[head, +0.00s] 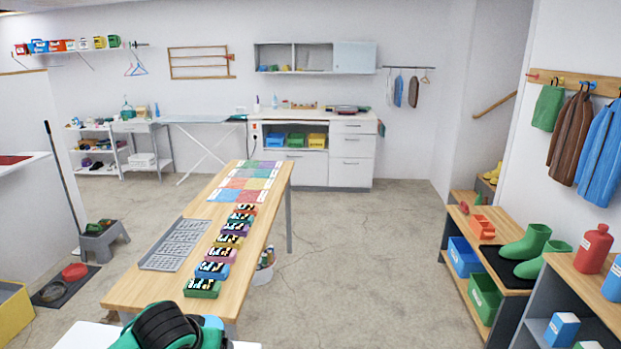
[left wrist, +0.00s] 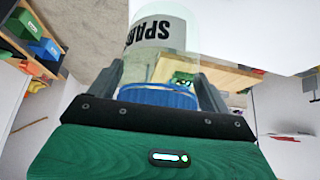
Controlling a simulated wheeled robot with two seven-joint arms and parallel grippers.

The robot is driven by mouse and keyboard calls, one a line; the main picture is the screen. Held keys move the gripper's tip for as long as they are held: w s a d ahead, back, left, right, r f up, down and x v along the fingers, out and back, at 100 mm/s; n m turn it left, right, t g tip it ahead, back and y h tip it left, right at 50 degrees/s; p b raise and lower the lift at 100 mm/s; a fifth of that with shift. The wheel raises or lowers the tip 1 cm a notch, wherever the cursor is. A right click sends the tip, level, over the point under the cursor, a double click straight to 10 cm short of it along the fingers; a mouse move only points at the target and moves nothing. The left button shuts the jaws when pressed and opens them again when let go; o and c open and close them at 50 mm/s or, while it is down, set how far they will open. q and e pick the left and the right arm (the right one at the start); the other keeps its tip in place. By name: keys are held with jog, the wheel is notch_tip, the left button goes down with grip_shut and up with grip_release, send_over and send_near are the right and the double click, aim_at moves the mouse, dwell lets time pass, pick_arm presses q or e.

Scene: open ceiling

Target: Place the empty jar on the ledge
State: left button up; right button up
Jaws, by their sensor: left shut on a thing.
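A clear jar (left wrist: 190,38) with a blue lid (left wrist: 158,97) and a white label with black letters beginning "SPA" shows in the left wrist view. No contents can be seen through its glass. My left gripper (left wrist: 160,82) is shut on the jar, with one dark finger on each side near the lid. In the head view my green and black left gripper (head: 175,328) is at the bottom, before the near end of the wooden table; its fingertips are hidden. A white ledge (head: 22,160) with a red item stands out at the left wall. My right gripper is not in view.
The wooden table (head: 140,285) holds a grey tray (head: 175,245), several colored boxes (head: 212,270) and colored squares (head: 245,185). A white surface (head: 85,337) lies at the bottom edge. Shelves with green boots (head: 525,243) stand right. The floor (head: 370,260) between is clear.

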pick_arm(q)
jog(key=shift+s+d+f, duration=0.1)
jog(key=shift+s+f, duration=0.1)
jog(key=shift+s, duration=0.1)
jog(key=s+f, duration=0.3)
jog(key=s, duration=0.6)
jog(key=shift+f, duration=0.1)
